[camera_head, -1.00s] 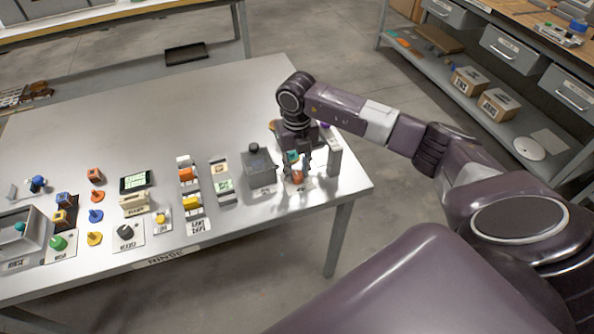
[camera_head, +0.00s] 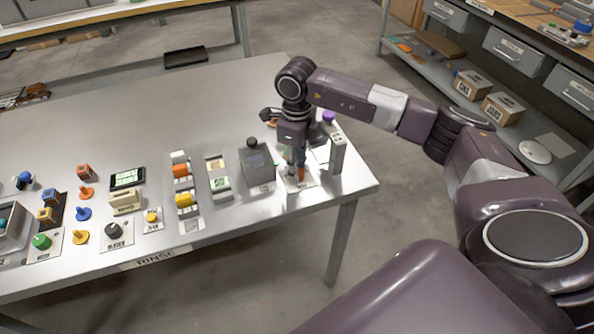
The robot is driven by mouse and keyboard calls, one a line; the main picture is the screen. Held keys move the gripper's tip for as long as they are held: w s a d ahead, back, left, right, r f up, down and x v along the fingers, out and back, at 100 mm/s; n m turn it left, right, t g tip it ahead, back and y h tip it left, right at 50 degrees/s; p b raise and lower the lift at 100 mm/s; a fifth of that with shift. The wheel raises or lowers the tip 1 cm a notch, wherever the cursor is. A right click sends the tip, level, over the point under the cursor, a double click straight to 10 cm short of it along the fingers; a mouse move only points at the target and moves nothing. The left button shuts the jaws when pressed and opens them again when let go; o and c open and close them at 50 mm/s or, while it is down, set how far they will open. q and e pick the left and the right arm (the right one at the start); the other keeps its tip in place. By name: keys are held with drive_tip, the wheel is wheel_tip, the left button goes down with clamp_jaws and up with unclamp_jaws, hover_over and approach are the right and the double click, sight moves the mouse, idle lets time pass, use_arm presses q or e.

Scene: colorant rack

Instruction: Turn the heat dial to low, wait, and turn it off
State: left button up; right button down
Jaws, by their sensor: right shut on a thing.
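My right gripper (camera_head: 296,170) points straight down at the right end of the steel table. It is shut on a small orange knob, taken here as the heat dial (camera_head: 301,174), which sits on a pale labelled plate (camera_head: 304,185). The fingers hide much of the knob, so its pointer and setting cannot be made out. The print on the plate is too small to read. My left gripper is not in view.
A grey box with a black knob (camera_head: 258,163) stands just left of my gripper. A pale upright post (camera_head: 337,157) stands close on its right. Several coloured knobs and blocks fill the left table (camera_head: 120,262).

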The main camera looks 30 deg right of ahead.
drive_tip(key=shift+n+b, duration=0.4)
drive_tip(key=shift+n, duration=0.5)
drive_tip(key=c, duration=1.6)
unclamp_jaws()
wheel_tip(320, 180, up, 12)
drive_tip(key=shift+s, duration=0.1)
